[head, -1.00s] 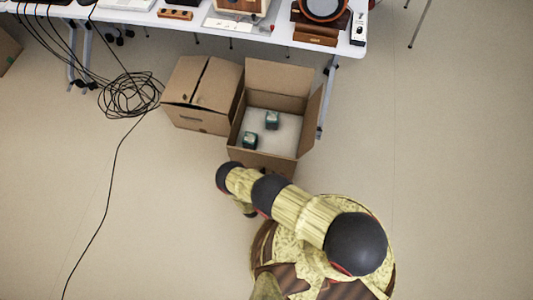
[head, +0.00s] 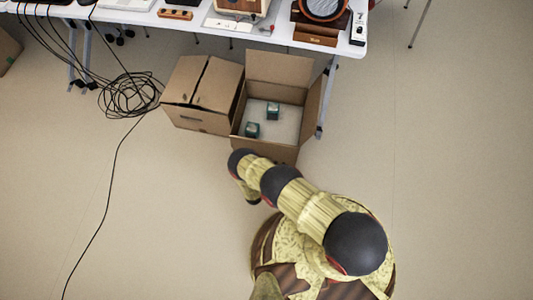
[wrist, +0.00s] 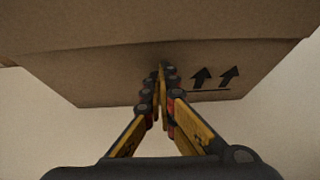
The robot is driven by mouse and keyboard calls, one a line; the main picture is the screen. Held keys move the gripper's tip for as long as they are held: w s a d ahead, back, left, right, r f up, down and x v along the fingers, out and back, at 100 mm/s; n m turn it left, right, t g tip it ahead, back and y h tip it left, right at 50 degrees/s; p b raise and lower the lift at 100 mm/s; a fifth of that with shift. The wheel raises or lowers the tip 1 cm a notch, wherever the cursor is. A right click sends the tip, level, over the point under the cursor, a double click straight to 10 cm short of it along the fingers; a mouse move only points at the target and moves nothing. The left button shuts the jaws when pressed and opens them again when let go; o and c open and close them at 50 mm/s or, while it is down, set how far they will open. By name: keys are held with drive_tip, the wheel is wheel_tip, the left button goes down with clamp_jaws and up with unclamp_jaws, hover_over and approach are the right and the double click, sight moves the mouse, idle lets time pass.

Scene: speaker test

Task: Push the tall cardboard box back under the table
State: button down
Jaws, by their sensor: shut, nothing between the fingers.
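An open cardboard box (head: 268,151) stands on the floor at the table's front edge, its flaps up, with two small dark green items (head: 262,120) inside. In the wrist view, a cardboard box face (wrist: 100,75) with printed up-arrows fills the upper part. My gripper (wrist: 161,72) is shut and empty, its fingertips at the middle of that face, seemingly touching it. In the head view the gripper's fingers are hidden or too small to make out; my arm reaches to the open box's near side. The white table (head: 180,20) is at the top.
A closed cardboard box (head: 200,95) stands against the open box's left side. A table leg (head: 325,100) is close on its right. Coiled black cable (head: 130,95) lies at the left. The floor on the right is clear.

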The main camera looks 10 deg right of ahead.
drive_tip(key=w+d, duration=0.2)
drive_tip(key=w, duration=0.4)
drive_tip(key=shift+w, duration=0.15)
idle(0.4)
drive_tip(key=shift+r, duration=0.1)
idle(0.3)
drive_tip(key=s+a, duration=0.2)
drive_tip(key=s, duration=0.6)
drive_tip(key=shift+a, duration=0.3)
drive_tip(key=shift+w, duration=0.1)
